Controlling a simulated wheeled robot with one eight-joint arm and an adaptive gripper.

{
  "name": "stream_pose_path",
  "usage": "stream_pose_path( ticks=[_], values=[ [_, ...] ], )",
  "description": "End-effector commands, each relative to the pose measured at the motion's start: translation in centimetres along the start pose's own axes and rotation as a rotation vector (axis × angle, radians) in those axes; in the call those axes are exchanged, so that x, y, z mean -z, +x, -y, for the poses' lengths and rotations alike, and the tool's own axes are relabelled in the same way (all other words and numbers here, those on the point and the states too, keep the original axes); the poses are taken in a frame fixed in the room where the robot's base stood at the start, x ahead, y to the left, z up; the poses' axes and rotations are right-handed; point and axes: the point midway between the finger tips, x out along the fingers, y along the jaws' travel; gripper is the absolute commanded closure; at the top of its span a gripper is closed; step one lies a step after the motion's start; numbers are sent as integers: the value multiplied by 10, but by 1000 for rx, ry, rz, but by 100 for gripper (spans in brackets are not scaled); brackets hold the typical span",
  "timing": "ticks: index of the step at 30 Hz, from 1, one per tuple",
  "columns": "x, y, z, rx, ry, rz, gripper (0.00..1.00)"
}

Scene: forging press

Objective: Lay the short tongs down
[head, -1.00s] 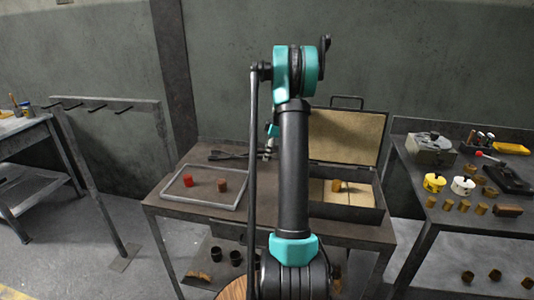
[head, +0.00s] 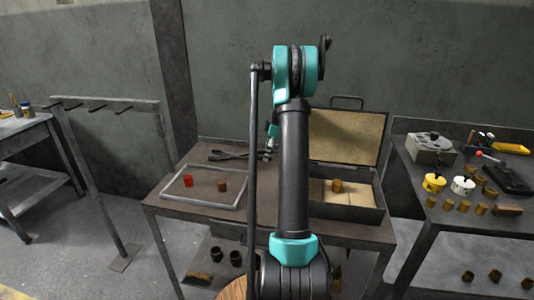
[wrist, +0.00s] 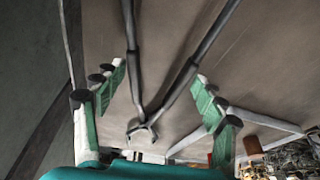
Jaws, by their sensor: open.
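The short tongs (head: 228,155) are dark metal and lie at the back left of the middle table (head: 300,232). In the wrist view the tongs (wrist: 146,95) show two long arms and a small forked end, between and beyond my gripper's fingers. My gripper (wrist: 159,85) is open, its green pads wide apart on either side of the tongs and not closed on them. In the head view my arm hides most of the gripper and part of the tabletop. Whether a finger touches the tongs cannot be told.
A grey-rimmed tray (head: 205,204) holds a red cylinder (head: 188,181) and a brown cylinder (head: 222,186). An open lined case (head: 345,213) stands to the right with a cylinder (head: 336,186) inside. An empty hook rack (head: 105,104) is at left, a crowded bench (head: 440,215) at right.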

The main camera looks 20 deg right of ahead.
Motion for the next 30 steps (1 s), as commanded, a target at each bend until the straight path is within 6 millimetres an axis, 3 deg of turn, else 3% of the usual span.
stream_pose_path(
  ticks=[1, 7, 19, 23, 30],
  values=[
    [0, 0, 0, 0, 0, 0, 28],
    [0, 0, 0, 0, 0, 0, 5],
    [0, -4, 0, 0, 0, 1, 5],
    [0, -20, 0, 0, 1, 0, 5],
    [0, -69, 0, 0, 1, 0, 5]
  ],
)
